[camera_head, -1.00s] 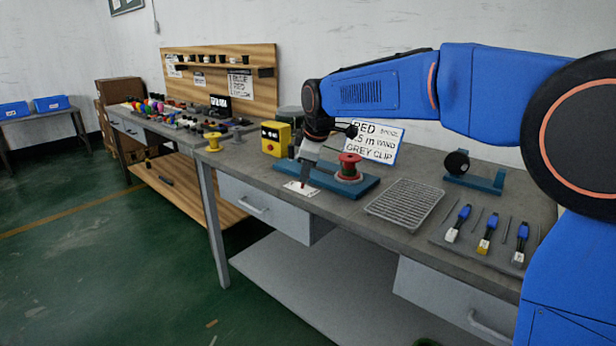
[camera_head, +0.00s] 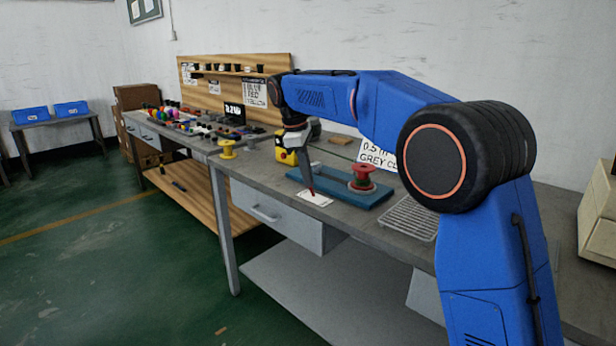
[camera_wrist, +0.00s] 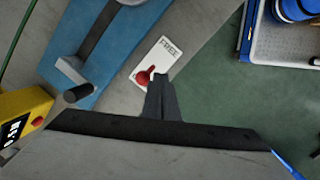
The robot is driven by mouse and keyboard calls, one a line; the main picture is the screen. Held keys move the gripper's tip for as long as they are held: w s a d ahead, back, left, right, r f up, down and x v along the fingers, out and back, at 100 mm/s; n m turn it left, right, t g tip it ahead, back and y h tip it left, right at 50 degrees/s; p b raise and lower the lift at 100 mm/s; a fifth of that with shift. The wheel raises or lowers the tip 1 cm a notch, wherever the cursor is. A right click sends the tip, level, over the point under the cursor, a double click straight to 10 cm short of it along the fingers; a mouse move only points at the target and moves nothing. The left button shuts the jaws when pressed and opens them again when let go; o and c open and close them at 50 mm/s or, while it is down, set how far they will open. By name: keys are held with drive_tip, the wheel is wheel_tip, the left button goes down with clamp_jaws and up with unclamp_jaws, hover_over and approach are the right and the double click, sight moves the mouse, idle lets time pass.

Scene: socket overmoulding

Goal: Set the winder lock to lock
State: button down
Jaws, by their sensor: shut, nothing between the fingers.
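The winder is a blue base (camera_head: 372,198) with a red spool (camera_head: 362,178) at its right end. A white label plate (camera_head: 318,200) lies at its front left edge. In the head view my gripper (camera_head: 309,185) points down over the plate.
A yellow box (camera_head: 285,150) stands behind and left of the winder; it also shows in the wrist view (camera_wrist: 22,115). A black-ended crank handle (camera_wrist: 78,93) is near my gripper. A yellow spool (camera_head: 228,149) is left, a wire rack (camera_head: 410,219) right. The table's front edge is close.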

drive_tip(key=shift+r, duration=0.1)
drive_tip(key=shift+r, duration=0.7)
drive_tip(key=s+a+v, duration=0.1)
drive_tip(key=s+v, duration=0.1)
drive_tip(key=v, duration=1)
drive_tip(key=shift+a+f, duration=0.3)
drive_tip(key=shift+a, duration=0.1)
